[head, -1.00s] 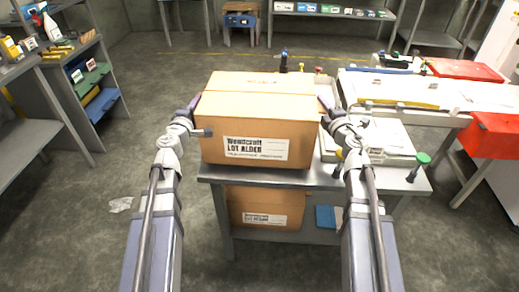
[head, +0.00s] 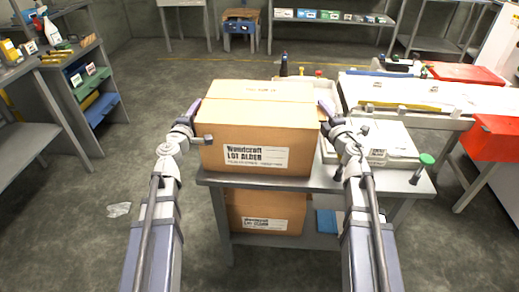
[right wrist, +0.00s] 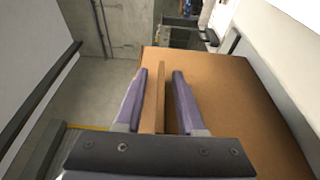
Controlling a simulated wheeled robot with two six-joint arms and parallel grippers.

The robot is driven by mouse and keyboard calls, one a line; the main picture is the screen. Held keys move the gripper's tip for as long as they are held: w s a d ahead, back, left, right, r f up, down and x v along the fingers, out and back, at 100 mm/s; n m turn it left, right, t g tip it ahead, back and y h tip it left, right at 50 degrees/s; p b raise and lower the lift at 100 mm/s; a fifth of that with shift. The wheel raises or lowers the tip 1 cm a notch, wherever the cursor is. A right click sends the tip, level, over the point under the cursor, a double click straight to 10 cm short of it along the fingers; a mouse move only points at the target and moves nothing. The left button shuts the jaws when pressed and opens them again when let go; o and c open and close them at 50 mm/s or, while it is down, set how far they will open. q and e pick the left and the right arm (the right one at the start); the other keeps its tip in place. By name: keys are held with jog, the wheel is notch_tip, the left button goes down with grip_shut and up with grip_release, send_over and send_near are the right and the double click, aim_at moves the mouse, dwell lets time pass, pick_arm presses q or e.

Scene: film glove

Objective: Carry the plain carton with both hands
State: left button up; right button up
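The plain carton (head: 258,135) is a closed brown box labelled "Woodcraft LOT ALDER" in the head view. It sits upright on the grey table (head: 330,184), close to its front edge. My left gripper (head: 194,107) is at the carton's left side near the top; its finger gap is hidden. My right gripper (head: 325,107) is at the right side, also near the top. In the right wrist view, the right gripper's purple fingers (right wrist: 160,95) stand apart, with a narrow upright cardboard strip (right wrist: 156,95) between them and a gap beside it. The carton's brown face (right wrist: 220,90) lies behind.
A second carton (head: 265,212) stands on the shelf below. White trays (head: 385,145) and a green-knobbed tool (head: 424,165) are right of the carton. A long bench with a red bin (head: 495,140) stands right, shelving (head: 90,85) left.

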pick_arm(q)
jog(key=s+a, duration=0.1)
jog(key=s, duration=0.6)
jog(key=shift+s, duration=0.2)
pick_arm(e)
jog(key=v, duration=0.7)
jog(key=shift+s, duration=0.25)
pick_arm(q)
jog(key=shift+a, duration=0.1)
